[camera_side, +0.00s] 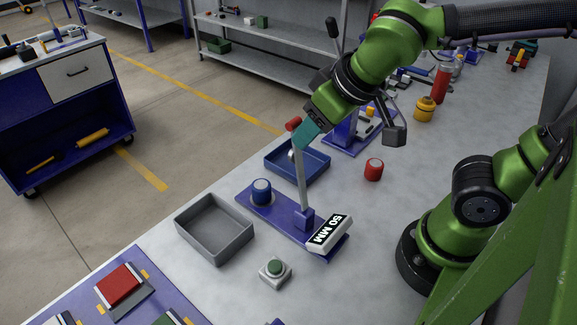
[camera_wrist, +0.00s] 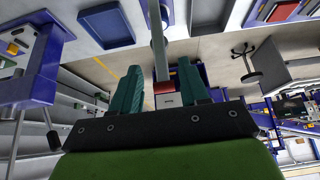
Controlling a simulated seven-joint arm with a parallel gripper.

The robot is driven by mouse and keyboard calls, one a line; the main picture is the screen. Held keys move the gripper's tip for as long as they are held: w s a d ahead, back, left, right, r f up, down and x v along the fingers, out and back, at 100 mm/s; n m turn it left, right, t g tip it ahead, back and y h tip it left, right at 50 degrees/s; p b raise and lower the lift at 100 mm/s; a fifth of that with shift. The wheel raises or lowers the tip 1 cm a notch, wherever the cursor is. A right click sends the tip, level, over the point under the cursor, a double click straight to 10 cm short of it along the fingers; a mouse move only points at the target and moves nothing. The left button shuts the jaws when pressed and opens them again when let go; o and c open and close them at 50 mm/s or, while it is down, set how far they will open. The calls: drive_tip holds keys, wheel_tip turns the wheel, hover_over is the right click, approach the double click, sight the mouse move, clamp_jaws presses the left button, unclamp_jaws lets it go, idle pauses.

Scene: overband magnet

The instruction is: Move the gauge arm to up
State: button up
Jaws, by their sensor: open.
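The gauge has a purple base (camera_side: 278,213) on the grey table, with a white plate marked "50 MM" (camera_side: 329,234) at its near end. Its grey gauge arm (camera_side: 301,185) stands close to upright, leaning slightly left in the side view, with a red tip (camera_side: 293,124). A blue cylinder (camera_side: 261,191) stands on the base. My gripper (camera_side: 304,134) is at the top of the gauge arm, beside the red tip. In the wrist view its teal fingers (camera_wrist: 160,72) are spread apart, with the grey arm (camera_wrist: 158,42) and a red part between them. Contact cannot be told.
A blue tray (camera_side: 318,166) lies behind the gauge and a grey bin (camera_side: 187,222) to its left. A red cylinder (camera_side: 373,169) stands to the right. Bare table lies right of the gauge.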

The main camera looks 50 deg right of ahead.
drive_tip(key=v, duration=1.3)
drive_tip(key=shift+w, duration=0.1)
drive_tip(key=w+d+f+m+y, duration=0.1)
drive_tip(key=w+d+f+m, duration=0.1)
drive_tip(key=f, duration=0.3)
drive_tip(key=w+d+f+m+t+y, duration=0.1)
drive_tip(key=w+d+f+m, duration=0.1)
drive_tip(key=d+f, duration=0.2)
wheel_tip(320, 180, down, 2)
drive_tip(key=shift+w+d+f, duration=0.1)
drive_tip(key=shift+w+d, duration=0.15)
drive_tip(key=shift+d, duration=0.15)
